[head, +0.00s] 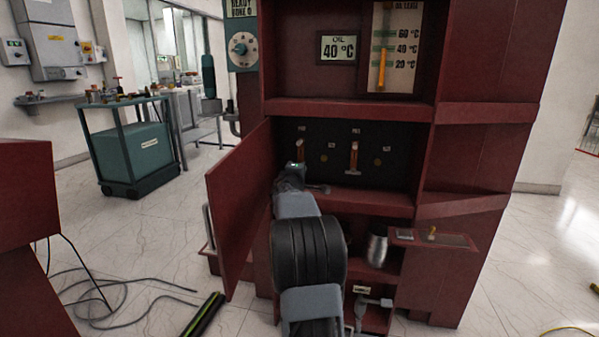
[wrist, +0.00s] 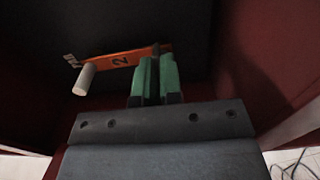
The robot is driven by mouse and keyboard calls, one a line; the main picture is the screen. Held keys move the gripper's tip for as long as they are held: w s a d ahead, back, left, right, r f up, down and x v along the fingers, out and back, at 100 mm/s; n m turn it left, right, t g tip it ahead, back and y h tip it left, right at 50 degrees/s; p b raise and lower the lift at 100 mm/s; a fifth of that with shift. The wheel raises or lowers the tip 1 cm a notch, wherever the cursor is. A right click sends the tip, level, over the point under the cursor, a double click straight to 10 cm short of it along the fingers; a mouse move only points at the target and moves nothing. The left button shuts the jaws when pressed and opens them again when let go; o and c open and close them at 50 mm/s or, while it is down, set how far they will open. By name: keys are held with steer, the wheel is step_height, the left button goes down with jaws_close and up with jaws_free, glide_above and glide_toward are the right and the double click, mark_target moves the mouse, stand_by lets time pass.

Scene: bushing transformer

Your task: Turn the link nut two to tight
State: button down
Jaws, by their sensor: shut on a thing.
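An orange link (wrist: 125,60) marked with a 2 lies across the dark panel in the wrist view, with a pale peg-like handle (wrist: 84,80) at its left end. My gripper (wrist: 156,78) has green fingers closed at the link's right end. A small dark tip (wrist: 156,47) shows between the fingers; the rest of what they hold, at the place of link nut two, is hidden by them. In the head view my arm reaches into the cabinet, up to the left orange link (head: 300,151); the fingers cannot be made out there.
A second orange link (head: 353,156) hangs to the right on the dark panel. The open red door (head: 240,200) stands left of my arm. A shelf edge (head: 350,105) runs above, and a metal flask (head: 377,245) stands below on the right.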

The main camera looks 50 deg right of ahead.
steer(key=c, duration=1.3)
jaws_free()
steer(key=p+v, duration=0.1)
steer(key=v, duration=1.2)
steer(key=shift+s+a, duration=0.2)
steer(key=shift+a, duration=0.15)
